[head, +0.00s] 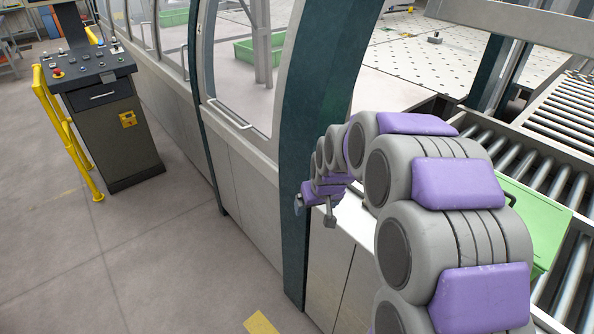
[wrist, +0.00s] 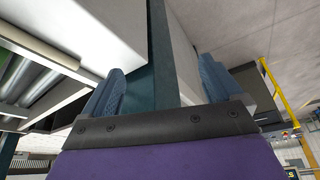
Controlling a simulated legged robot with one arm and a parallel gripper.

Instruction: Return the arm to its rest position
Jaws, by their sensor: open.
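My gripper (head: 315,210) hangs at the end of my bent grey and purple arm, in front of the dark teal post of the machine enclosure. Its two fingers are apart. In the wrist view my gripper (wrist: 160,88) shows two blue ribbed fingers spread wide, with nothing held between them. The teal post (wrist: 163,60) and a pale panel show behind the gap. I cannot tell how close the fingertips are to the post.
The enclosure wall (head: 235,180) runs away to the back left. A control console (head: 115,130) with a yellow rail (head: 72,150) stands left. Floor between is clear.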

